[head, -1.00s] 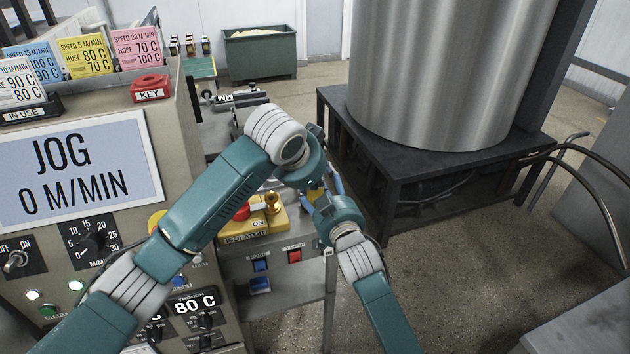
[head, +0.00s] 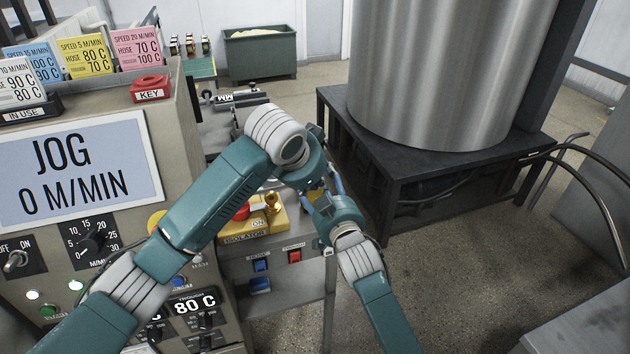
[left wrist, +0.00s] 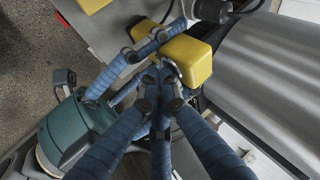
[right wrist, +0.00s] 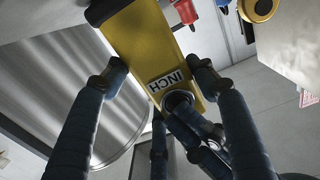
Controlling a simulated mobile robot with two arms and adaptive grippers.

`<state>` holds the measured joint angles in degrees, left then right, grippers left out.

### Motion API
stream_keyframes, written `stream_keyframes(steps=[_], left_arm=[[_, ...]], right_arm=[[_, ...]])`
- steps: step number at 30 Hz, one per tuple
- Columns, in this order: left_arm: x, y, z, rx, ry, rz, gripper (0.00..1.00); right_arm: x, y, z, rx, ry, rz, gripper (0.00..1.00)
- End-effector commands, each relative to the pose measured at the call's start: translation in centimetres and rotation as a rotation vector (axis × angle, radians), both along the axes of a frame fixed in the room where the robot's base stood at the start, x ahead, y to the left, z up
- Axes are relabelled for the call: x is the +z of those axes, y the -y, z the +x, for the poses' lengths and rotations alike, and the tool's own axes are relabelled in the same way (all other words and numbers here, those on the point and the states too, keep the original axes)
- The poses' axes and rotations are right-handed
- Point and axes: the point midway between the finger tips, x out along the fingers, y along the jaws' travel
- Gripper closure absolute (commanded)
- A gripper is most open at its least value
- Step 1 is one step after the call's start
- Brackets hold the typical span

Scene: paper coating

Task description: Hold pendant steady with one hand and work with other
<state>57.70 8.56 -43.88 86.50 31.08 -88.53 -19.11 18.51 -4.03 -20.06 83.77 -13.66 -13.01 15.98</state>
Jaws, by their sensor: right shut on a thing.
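The yellow pendant (right wrist: 140,45) bears an INCH label in the right wrist view. It also shows as a yellow block in the left wrist view (left wrist: 190,60). My right gripper (right wrist: 157,75) is shut on it, with one finger along each side. My left gripper (left wrist: 163,99) has its fingers close together and appears shut, with its tips right by the pendant. In the right wrist view a left fingertip covers the spot just below INCH; whether it presses there I cannot tell. In the head view my arms mostly hide the pendant and both grippers' fingertips.
A control panel (head: 78,168) reading JOG 0 M/MIN stands at the left. A yellow isolator box (head: 262,229) lies behind my left arm. A large metal roll (head: 435,70) on a dark stand is at the back.

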Motion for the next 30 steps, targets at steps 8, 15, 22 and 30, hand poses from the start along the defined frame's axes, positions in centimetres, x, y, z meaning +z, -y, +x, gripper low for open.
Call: stream_keyframes(steps=[8,15,22,30], left_arm=[[0.1,-0.4,0.3,0.009,0.007,0.003,1.00],[0.4,-0.5,0.2,0.009,0.009,0.003,1.00],[3.2,-1.0,-1.7,0.005,0.010,-0.001,1.00],[6.9,-2.0,-4.6,0.003,0.005,0.000,1.00]], right_arm=[[-0.1,0.0,-0.1,0.000,-0.002,-0.001,0.74],[-0.1,0.0,-0.1,0.000,-0.002,-0.001,0.74],[-0.2,0.1,0.0,-0.001,-0.003,-0.001,0.74],[-0.2,0.0,0.0,-0.001,-0.003,-0.001,0.74]])
